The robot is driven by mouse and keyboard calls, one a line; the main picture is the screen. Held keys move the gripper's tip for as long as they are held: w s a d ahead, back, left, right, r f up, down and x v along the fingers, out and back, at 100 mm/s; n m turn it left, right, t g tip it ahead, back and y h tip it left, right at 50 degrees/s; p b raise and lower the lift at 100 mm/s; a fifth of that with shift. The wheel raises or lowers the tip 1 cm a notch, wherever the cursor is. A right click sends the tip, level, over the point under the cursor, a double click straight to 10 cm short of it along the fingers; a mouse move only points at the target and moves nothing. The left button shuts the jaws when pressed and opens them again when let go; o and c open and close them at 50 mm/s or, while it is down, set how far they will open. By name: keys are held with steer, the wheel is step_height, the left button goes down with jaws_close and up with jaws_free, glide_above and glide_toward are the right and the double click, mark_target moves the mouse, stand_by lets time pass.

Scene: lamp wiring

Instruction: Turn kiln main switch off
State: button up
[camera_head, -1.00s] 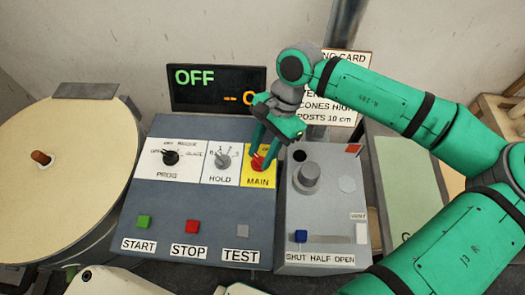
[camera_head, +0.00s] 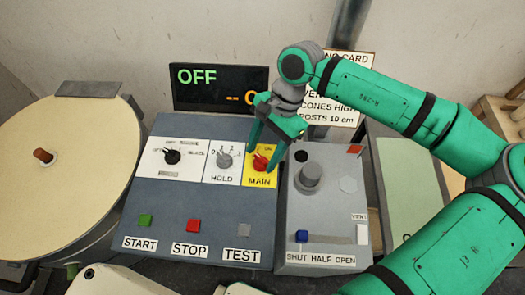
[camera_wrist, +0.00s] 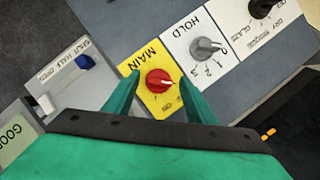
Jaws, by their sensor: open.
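The kiln main switch is a red rotary knob (camera_head: 260,163) on a yellow plate marked MAIN (camera_head: 262,181), on the grey control panel. It also shows in the wrist view (camera_wrist: 158,80), where its pale pointer mark faces right in the picture. My gripper (camera_head: 262,156) is open and empty at the knob. In the wrist view, its green fingers (camera_wrist: 159,77) stand one on each side of the knob, with a gap on both sides. The display (camera_head: 220,88) behind the panel reads OFF in green, with orange characters partly hidden by my gripper.
The grey HOLD knob (camera_head: 224,161) and black program knob (camera_head: 172,157) are left of the switch. Green START (camera_head: 145,221), red STOP (camera_head: 193,225) and grey TEST (camera_head: 243,229) buttons sit below. A vent box with a grey knob (camera_head: 310,178) stands close on the right.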

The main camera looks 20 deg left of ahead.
steer(key=v, duration=1)
steer(key=shift+r, duration=0.35)
steer(key=shift+w, duration=0.15)
